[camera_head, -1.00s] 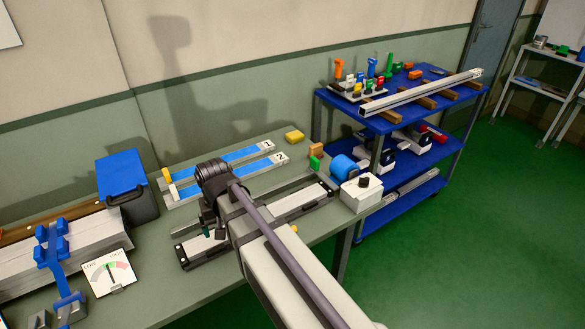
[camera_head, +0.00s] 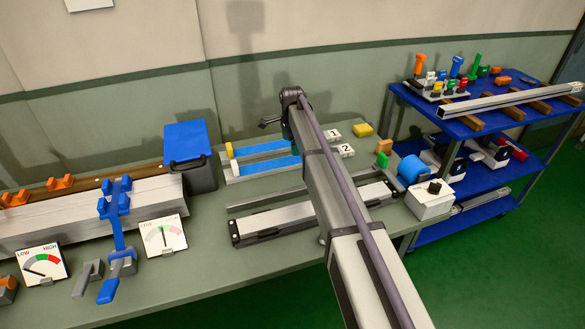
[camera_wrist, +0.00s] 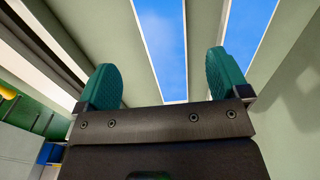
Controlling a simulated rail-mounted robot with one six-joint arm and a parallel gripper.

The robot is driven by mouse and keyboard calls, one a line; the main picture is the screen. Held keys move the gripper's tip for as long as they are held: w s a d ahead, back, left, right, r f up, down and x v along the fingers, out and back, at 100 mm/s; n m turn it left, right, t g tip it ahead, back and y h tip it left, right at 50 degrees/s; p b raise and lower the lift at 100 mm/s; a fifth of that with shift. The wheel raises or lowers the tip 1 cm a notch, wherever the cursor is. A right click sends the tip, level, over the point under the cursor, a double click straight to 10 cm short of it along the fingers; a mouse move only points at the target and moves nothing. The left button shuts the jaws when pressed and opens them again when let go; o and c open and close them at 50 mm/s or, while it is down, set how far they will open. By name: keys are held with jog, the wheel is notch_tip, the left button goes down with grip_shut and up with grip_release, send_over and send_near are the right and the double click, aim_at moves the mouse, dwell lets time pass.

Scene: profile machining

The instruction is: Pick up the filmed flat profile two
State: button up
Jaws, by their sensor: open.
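The filmed flat profile two (camera_head: 268,167) lies on the bench, a long strip with blue film and pale edges, beside the plate marked 2 (camera_head: 345,150). My arm hides part of it in the head view. The similar filmed profile one (camera_head: 262,148) lies parallel behind it, beside plate 1 (camera_head: 332,131). In the wrist view my gripper (camera_wrist: 160,85) is open with two teal pads. A blue strip, apparently profile two (camera_wrist: 163,45), shows between the pads and beyond them, with nothing gripped. The other blue strip (camera_wrist: 248,30) shows to the right.
A long fixture (camera_head: 275,226) lies in front of the profiles. A blue-lidded box (camera_head: 187,145) stands left, with gauges (camera_head: 162,235) and blue clamps (camera_head: 120,215) near it. A white button box (camera_head: 430,198) and a blue trolley (camera_head: 455,125) stand right.

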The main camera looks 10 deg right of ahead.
aim_at(292, 160)
jog(key=f+b, duration=0.3)
jog(key=f, duration=0.1)
jog(key=f+b, duration=0.3)
jog(key=f, duration=0.1)
jog(key=shift+w+f+b, duration=0.2)
jog(key=shift+f+b, duration=0.05)
jog(key=shift+b, duration=0.1)
jog(key=shift+r, duration=0.25)
jog(key=c, duration=1.3)
